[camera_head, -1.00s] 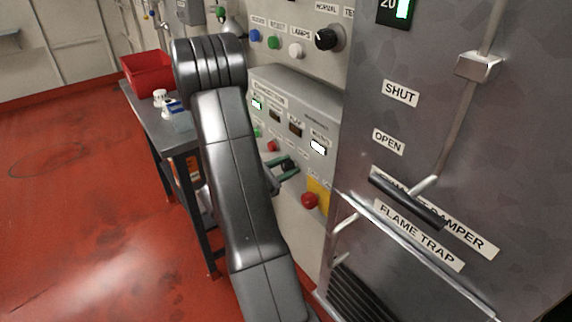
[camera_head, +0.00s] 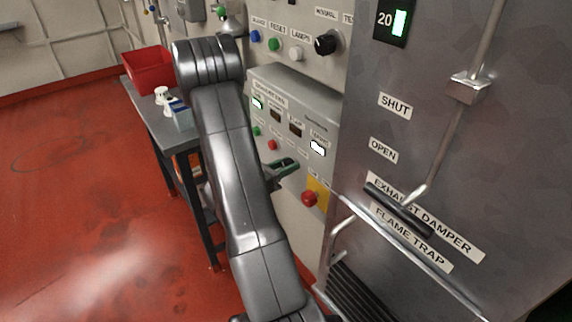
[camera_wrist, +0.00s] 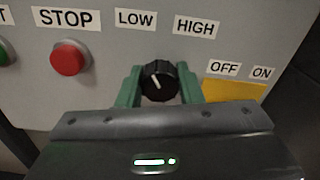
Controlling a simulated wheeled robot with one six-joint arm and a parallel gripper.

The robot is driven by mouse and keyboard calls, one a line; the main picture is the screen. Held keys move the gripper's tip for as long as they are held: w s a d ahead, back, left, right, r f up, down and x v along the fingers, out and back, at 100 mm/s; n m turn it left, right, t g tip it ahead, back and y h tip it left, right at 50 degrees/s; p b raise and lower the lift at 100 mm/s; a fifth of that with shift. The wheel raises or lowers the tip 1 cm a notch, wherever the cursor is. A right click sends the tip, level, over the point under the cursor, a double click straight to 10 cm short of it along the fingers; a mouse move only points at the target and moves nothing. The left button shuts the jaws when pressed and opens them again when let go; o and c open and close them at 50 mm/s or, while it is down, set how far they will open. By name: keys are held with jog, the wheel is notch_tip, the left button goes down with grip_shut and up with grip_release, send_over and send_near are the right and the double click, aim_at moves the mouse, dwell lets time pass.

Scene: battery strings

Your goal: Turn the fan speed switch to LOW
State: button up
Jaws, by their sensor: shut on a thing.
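The fan speed switch is a black round knob (camera_wrist: 158,82) with a white pointer line, below the LOW label (camera_wrist: 135,19) and the HIGH label (camera_wrist: 196,27) in the wrist view. The pointer leans up and slightly left, toward the LOW side. My gripper (camera_wrist: 160,88) has one green finger on each side of the knob and is shut on it. In the head view my gripper (camera_head: 283,170) is at the lower part of the grey control panel (camera_head: 292,92); the knob is mostly hidden there by the fingers.
A red STOP button (camera_wrist: 69,58) is left of the knob. A yellow plate (camera_wrist: 235,93) with OFF and ON labels is to the right, carrying a red knob (camera_head: 309,198) in the head view. A metal cabinet (camera_head: 440,120) with a lever stands at the right.

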dwell(0.3)
jog(key=o, duration=1)
jog(key=shift+c, duration=0.2)
jog(key=b+v, duration=0.1)
jog(key=v, duration=1.3)
jog(key=shift+w+d, duration=0.1)
jog(key=shift+d, duration=0.1)
jog(key=shift+p+x, duration=0.5)
jog(key=shift+x, duration=6.3)
jog(key=shift+a, duration=0.15)
